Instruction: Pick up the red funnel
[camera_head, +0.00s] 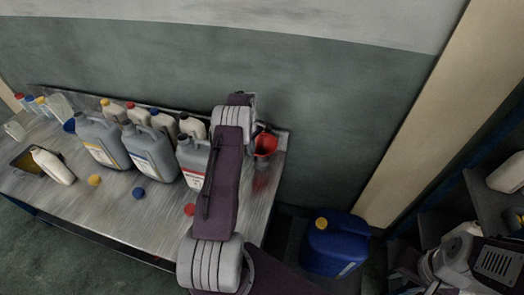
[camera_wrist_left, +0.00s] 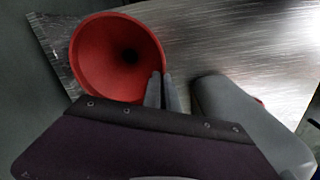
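The red funnel (camera_head: 265,145) is at the far right end of the metal table, wide mouth up. In the left wrist view the funnel (camera_wrist_left: 112,55) shows its open cone from above. My left gripper (camera_wrist_left: 161,90) is at the right side of its rim. One finger lies inside the cone and one outside, close together with the rim between them. In the head view my left arm reaches up over the table, and its fingers are mostly hidden beside the funnel. The funnel's lower end is hard to see. My right gripper is not in view.
Several grey jugs (camera_head: 150,155) stand on the table (camera_head: 110,195) left of my arm, with smaller bottles behind. Loose yellow, blue and red caps lie in front. A blue canister (camera_head: 335,245) stands right of the table.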

